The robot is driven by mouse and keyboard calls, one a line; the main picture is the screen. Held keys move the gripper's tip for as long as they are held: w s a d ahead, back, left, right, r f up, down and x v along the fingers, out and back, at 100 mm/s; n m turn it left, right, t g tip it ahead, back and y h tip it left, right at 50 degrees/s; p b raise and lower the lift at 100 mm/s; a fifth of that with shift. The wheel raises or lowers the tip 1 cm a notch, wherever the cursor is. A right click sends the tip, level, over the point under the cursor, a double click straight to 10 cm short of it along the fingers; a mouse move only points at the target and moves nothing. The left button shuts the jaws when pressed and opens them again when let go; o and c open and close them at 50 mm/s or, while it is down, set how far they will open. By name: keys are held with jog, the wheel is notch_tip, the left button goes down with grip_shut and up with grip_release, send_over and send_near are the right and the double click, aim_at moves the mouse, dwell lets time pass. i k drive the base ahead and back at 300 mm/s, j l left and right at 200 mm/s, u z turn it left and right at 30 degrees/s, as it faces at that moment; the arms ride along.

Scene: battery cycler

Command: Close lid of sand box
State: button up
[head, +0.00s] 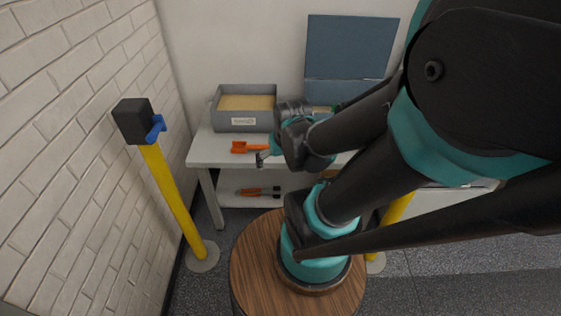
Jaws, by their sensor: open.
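The sand box (242,125) is a grey open-topped box with a white label on its front. It stands on the white table against the back wall, with tan sand (246,103) showing inside. I cannot make out its lid clearly. My gripper (264,157) is open and appears empty, in front of the box and to its lower right, near the table's front edge. It looks apart from the box, though the depth between them is hard to judge.
An orange-handled tool (240,147) lies on the white table (208,150) beside my gripper. A blue-grey case with a raised panel (350,45) stands to the right, partly hidden by my arm. More tools (258,191) lie on the lower shelf. A yellow post (172,190) stands left.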

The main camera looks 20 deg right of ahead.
aim_at(339, 47)
jog(key=z, duration=1)
